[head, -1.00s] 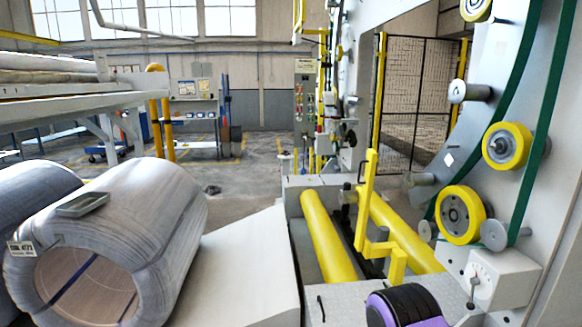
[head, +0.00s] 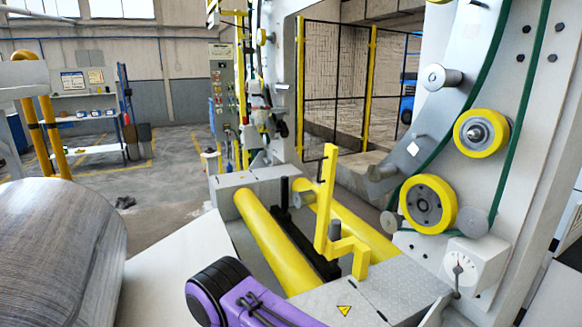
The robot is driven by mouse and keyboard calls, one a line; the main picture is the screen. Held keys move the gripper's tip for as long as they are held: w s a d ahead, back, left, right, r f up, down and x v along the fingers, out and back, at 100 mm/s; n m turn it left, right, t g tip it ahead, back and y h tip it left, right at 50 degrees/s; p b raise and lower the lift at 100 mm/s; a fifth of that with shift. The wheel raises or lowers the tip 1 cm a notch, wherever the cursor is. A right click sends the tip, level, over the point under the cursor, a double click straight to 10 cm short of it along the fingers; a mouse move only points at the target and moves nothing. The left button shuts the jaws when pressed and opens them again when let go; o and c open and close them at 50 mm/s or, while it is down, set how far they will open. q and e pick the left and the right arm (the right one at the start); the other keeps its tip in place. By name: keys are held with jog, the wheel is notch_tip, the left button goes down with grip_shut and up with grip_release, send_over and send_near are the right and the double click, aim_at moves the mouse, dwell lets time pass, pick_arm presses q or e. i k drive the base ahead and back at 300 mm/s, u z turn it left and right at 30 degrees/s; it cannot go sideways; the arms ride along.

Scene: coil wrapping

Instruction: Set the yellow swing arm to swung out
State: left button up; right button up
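The yellow swing arm (head: 328,200) stands upright between the two yellow rollers, right of the middle of the head view. Its tall post rises from a cranked lower part that ends in a short block at the right, above the grey plate. A purple and black link of my own arm (head: 225,292) shows at the bottom, in front of the rollers and left of the swing arm. It does not visibly touch the swing arm. No gripper fingers are in the frame.
Two yellow rollers (head: 268,243) lie in the machine bed. A large wrapped coil (head: 55,250) sits at the left, beside a pale sloped plate (head: 170,275). The ring frame with yellow wheels (head: 428,203) and a dial box (head: 470,265) stand at the right. A grey tread plate (head: 365,290) lies in front.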

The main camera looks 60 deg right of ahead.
aim_at(321, 198)
jog(key=z, duration=0.35)
jog(key=i, duration=0.9)
jog(key=z, duration=0.65)
